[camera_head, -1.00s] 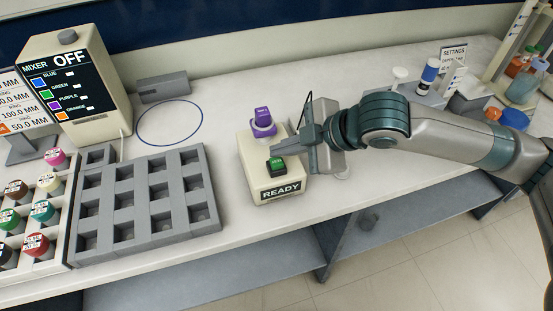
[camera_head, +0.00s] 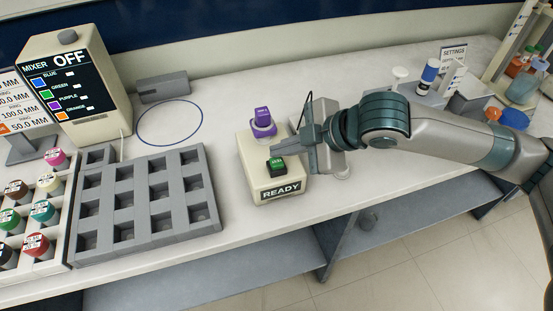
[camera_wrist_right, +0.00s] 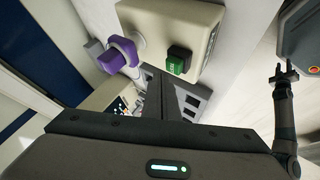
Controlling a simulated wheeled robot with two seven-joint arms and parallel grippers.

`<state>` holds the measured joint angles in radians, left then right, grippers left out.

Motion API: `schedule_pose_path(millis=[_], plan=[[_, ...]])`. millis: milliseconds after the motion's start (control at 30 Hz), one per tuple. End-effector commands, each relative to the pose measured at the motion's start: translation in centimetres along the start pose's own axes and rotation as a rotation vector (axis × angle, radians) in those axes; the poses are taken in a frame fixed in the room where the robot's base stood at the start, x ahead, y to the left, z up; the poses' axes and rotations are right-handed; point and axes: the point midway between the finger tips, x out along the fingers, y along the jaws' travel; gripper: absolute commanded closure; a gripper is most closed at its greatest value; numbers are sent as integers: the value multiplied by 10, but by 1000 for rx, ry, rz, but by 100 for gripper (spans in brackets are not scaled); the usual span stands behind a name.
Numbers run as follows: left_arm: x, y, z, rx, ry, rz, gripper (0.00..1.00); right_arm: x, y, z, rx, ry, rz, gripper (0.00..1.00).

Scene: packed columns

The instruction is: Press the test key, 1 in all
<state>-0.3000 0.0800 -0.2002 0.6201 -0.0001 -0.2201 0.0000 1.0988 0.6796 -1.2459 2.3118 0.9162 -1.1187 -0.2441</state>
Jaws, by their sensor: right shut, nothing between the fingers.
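The green test key (camera_head: 276,162) sits on a black base on the front part of a cream device marked READY (camera_head: 259,180). A purple item (camera_head: 263,124) stands in a ring at the back of the same device. In the right wrist view the green key (camera_wrist_right: 175,65) and the purple item (camera_wrist_right: 118,53) show beyond my gripper. My right gripper (camera_head: 279,152) is shut and empty, its fingertips just above and behind the green key; I cannot tell whether they touch it. My left gripper is not seen in the head view.
A grey rack of empty square wells (camera_head: 150,203) and a holder with capped vials (camera_head: 40,215) stand left of the device. The mixer (camera_head: 72,88) reads OFF. A blue ring (camera_head: 169,123) is drawn on the counter. Bottles stand at the far right.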

Motion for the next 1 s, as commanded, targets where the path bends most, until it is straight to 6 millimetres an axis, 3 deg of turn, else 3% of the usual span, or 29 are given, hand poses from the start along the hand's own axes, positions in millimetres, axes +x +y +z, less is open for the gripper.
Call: schedule_pose_path(millis=[1000], plan=[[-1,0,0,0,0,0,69,7,-6,6,0,0,0,100]])
